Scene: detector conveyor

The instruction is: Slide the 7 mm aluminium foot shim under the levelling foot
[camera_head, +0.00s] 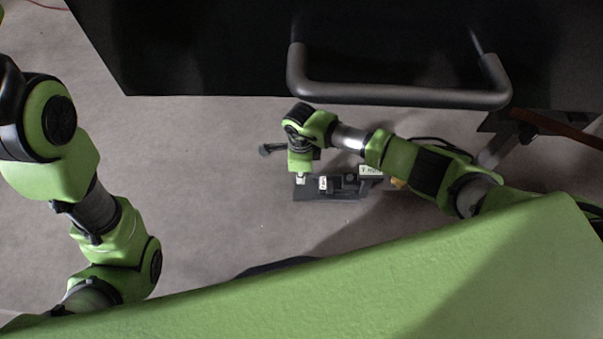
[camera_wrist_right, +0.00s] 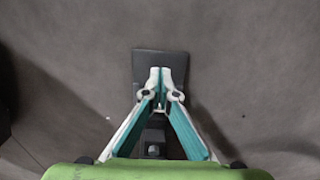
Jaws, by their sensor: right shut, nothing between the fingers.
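My right gripper (camera_head: 302,180) points down over the left end of a dark tray (camera_head: 345,194) on the floor. In the right wrist view its fingertips (camera_wrist_right: 160,72) are together and empty. They are in front of a dark flat plate-like surface (camera_wrist_right: 160,55); I cannot tell whether they touch it. A white label (camera_head: 370,170) that seems to read 7 mm is at the tray's right part. I cannot make out the aluminium shim itself or the levelling foot. My left arm shows at the left, but its gripper is out of view.
A black machine body with a thick grey bar handle (camera_head: 400,95) fills the top. A smaller label (camera_head: 323,183) is on the tray. A metal leg (camera_head: 497,150) stands at the right. Grey floor (camera_head: 210,180) is clear left of the tray.

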